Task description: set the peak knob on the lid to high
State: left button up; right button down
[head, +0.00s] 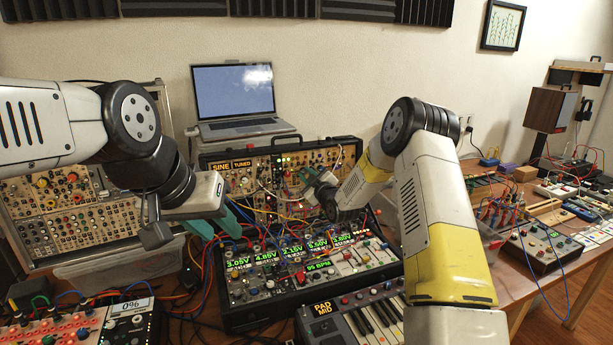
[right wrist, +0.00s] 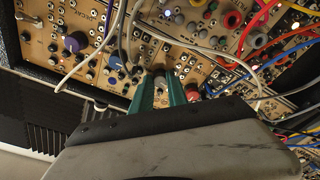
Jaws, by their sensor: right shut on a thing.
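The lid (head: 258,160) of the middle synth case stands upright, filled with tan modules, knobs, jacks and patch cables. My right gripper (head: 312,180) is at the lid's face, right of its middle. In the right wrist view, its green fingers (right wrist: 166,88) reach the panel and are shut on a small knob, mostly hidden between them. The knob's label and pointer cannot be read. My left gripper (head: 222,218) hangs in front of the case's left side, its green fingers apart and empty, away from the lid.
Patch cables (right wrist: 75,65) cross the panel close to my right gripper. The case's lower half (head: 315,272) has lit voltage displays. A laptop (head: 236,100) stands behind the lid. A keyboard synth (head: 355,318) is in front, and another module case (head: 55,205) is at left.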

jog(key=m+h, duration=0.1)
jog(key=m, duration=0.4)
jog(key=shift+f, duration=0.1)
jog(key=m, duration=0.4)
jog(key=shift+s+a+t+h, duration=0.1)
jog(key=shift+t+h, duration=0.2)
jog(key=m, duration=0.4)
jog(key=shift+h, duration=0.3)
jog(key=shift+a+m+h, duration=0.1)
jog(key=shift+m+h, duration=0.2)
jog(key=shift+m, duration=1.8)
jog(key=c, duration=1.3)
grip_release()
